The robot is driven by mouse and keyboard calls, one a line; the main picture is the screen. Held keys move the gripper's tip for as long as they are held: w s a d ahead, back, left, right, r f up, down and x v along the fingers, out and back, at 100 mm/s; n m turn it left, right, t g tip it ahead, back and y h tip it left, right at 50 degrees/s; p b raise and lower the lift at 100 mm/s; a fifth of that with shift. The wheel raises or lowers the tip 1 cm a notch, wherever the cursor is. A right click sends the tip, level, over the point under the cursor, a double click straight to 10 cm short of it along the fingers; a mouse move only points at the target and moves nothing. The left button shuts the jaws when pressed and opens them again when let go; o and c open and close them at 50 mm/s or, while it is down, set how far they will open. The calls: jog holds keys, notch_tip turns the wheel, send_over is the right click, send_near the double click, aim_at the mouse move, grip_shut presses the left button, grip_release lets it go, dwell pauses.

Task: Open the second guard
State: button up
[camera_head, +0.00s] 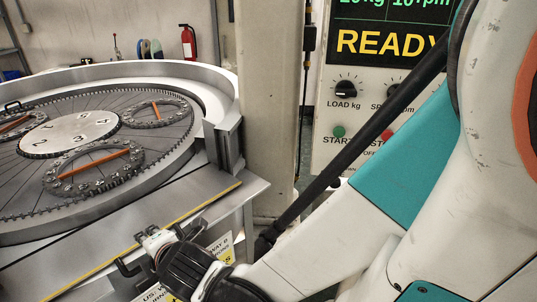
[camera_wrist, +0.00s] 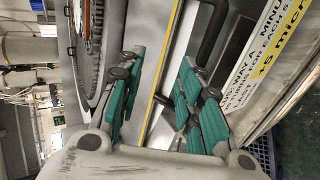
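A grey metal panel with a yellow edge strip (camera_head: 205,206) runs along the front of the lapping machine. I cannot tell for sure which part is the second guard. A black bar handle (camera_head: 127,267) stands at the panel's front, close to my gripper; a dark handle (camera_wrist: 211,36) also shows in the wrist view, beyond the right finger. My gripper (camera_wrist: 160,88) is open, its teal-padded fingers apart over the yellow strip, with nothing held between them. A white sign (camera_wrist: 262,58) is on the front face beside the handle.
The round lapping plate (camera_head: 70,133) holds toothed rings with orange bars inside a raised grey rim (camera_head: 150,70). A beige post (camera_head: 268,105) stands right of it. A control panel (camera_head: 345,118) reads READY. A blue crate (camera_wrist: 262,150) sits on the floor.

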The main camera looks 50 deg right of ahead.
jog(key=v, duration=1.1)
jog(key=shift+s+r, duration=0.2)
jog(key=shift+s, duration=0.15)
dwell(0.6)
